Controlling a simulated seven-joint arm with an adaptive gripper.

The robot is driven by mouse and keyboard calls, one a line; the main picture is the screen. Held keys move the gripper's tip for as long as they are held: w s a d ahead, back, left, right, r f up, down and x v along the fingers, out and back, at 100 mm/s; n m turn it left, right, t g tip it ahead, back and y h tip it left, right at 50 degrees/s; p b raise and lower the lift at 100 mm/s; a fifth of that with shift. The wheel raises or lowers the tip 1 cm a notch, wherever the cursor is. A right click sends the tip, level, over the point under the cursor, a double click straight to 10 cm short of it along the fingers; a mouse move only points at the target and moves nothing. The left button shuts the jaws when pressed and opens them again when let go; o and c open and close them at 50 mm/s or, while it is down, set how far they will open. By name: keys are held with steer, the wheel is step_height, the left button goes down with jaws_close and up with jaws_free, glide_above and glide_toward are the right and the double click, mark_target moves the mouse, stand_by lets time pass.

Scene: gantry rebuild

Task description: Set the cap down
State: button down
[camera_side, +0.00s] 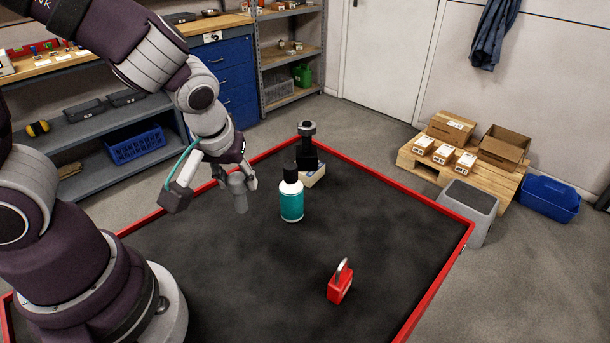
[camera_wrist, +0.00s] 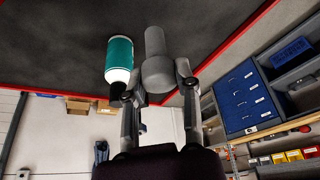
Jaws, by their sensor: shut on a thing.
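My gripper (camera_side: 237,181) is above the left part of the black mat, left of the teal bottle. It is shut on a smooth grey piece (camera_wrist: 156,68) with a wider end at the fingers and a narrower end pointing away. The piece hangs with its narrow end down in the side view (camera_side: 241,200), apparently just off the mat; any contact is unclear. I take it to be the cap, but cannot be sure. The teal bottle (camera_side: 291,202) stands upright with a black top; it also shows in the wrist view (camera_wrist: 119,58), left of the grey piece.
A black upright part (camera_side: 307,150) with a pale box (camera_side: 312,175) stands behind the bottle. A red padlock (camera_side: 340,285) sits on the mat's front right. A raised red edge (camera_side: 400,187) borders the black mat (camera_side: 235,285). The mat between bottle and padlock is clear.

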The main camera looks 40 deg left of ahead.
steer(key=a+f+n, duration=0.1)
steer(key=f, duration=0.1)
steer(key=f+n+g, duration=0.1)
steer(key=f+n, duration=0.1)
steer(key=s+a+f+n+y, duration=0.1)
steer(key=f, duration=0.1)
steer(key=shift+a+f+n, duration=0.3)
steer(key=shift+f+n, duration=0.1)
steer(key=shift+f, duration=0.15)
steer(key=c, duration=0.8)
jaws_free()
steer(key=shift+w, duration=0.1)
